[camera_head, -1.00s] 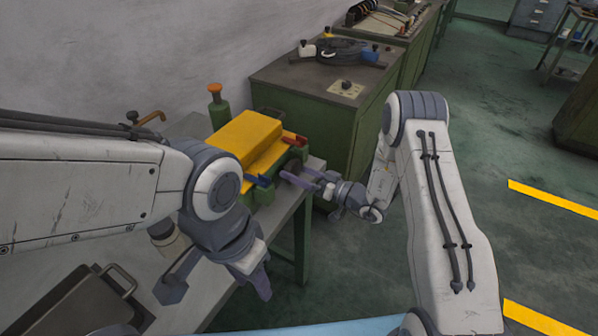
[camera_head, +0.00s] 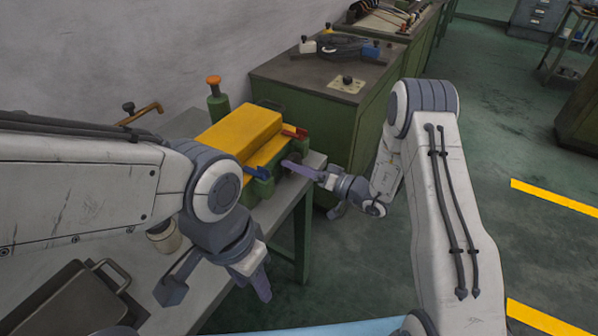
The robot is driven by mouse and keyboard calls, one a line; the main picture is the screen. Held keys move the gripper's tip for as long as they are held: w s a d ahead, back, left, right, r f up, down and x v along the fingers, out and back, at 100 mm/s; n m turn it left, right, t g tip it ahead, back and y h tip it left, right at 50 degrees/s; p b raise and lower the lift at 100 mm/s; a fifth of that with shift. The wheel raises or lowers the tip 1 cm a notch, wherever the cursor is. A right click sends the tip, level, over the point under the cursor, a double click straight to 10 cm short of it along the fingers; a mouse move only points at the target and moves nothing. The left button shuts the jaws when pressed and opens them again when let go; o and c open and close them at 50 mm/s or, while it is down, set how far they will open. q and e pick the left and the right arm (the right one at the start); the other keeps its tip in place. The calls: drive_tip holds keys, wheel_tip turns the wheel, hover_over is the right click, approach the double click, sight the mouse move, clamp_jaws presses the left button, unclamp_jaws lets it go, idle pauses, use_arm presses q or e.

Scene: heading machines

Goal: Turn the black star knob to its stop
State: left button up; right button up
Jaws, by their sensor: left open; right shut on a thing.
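The black star knob (camera_head: 293,157) is a small dark shape at the right end of the green and yellow machine (camera_head: 240,131), in the head view. My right gripper's fingers (camera_head: 300,170) reach it from the right and are shut on it. They hide most of the knob, so its exact angle cannot be seen. My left gripper (camera_head: 216,287) is open and empty, over the front edge of the bench, away from the knob.
The grey bench (camera_head: 205,300) carries a dark tray with a handle (camera_head: 75,300) and a pale jar (camera_head: 163,238). Blue and red levers sit close to the knob. A green cabinet (camera_head: 330,125) stands behind. The floor to the right is open.

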drive_tip(key=shift+f+m+b, duration=0.1)
drive_tip(key=shift+m+b, duration=1.25)
drive_tip(key=shift+m, duration=0.55)
drive_tip(key=shift+d, duration=0.1)
drive_tip(key=o, duration=1.1)
drive_tip(key=shift+s, duration=0.1)
drive_tip(key=shift+b+v, duration=1.1)
drive_tip(key=shift+v, duration=4.15)
